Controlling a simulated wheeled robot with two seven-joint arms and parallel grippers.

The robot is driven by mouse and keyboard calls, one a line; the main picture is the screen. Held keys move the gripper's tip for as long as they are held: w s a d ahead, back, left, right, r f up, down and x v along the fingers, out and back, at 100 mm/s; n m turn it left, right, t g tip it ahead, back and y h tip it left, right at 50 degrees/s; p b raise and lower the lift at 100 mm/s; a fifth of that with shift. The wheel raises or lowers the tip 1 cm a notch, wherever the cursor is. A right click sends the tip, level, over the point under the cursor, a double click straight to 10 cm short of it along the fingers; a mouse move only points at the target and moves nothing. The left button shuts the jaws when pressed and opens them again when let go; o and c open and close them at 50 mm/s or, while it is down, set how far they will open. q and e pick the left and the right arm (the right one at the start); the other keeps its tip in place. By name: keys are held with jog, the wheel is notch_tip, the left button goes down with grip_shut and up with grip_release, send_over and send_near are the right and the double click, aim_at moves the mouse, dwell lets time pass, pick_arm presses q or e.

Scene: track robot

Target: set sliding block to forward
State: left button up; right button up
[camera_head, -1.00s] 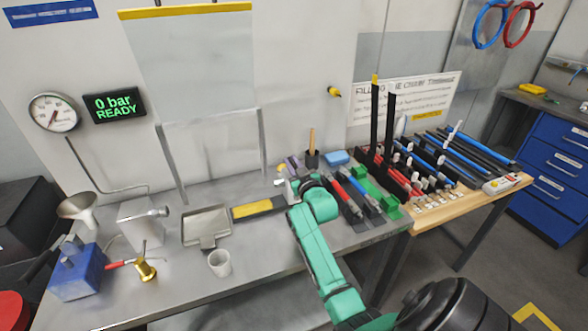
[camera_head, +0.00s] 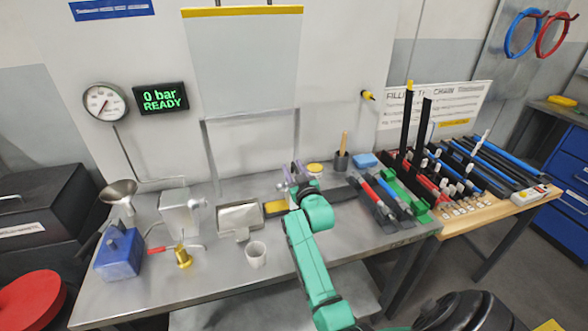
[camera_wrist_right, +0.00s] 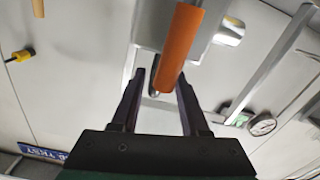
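My right gripper (camera_head: 297,173) is over the back middle of the grey bench (camera_head: 215,270). In the right wrist view the gripper (camera_wrist_right: 161,85) has its fingers apart. An orange cylinder (camera_wrist_right: 180,45), like a handle, comes in from the top, with its near end between or just in front of the fingers; I cannot tell whether they touch. A grey block-like part (camera_wrist_right: 215,15) is behind it. I cannot clearly identify the sliding block; my green arm hides part of that area in the head view. My left gripper is not in view.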

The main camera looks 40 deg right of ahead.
jog(key=shift+s, duration=0.1)
jog(key=shift+s, duration=0.35)
jog(key=b+v, duration=0.2)
jog(key=v, duration=1.1)
jog(key=shift+s+a+b, duration=0.25)
jog(key=shift+s+b, duration=0.05)
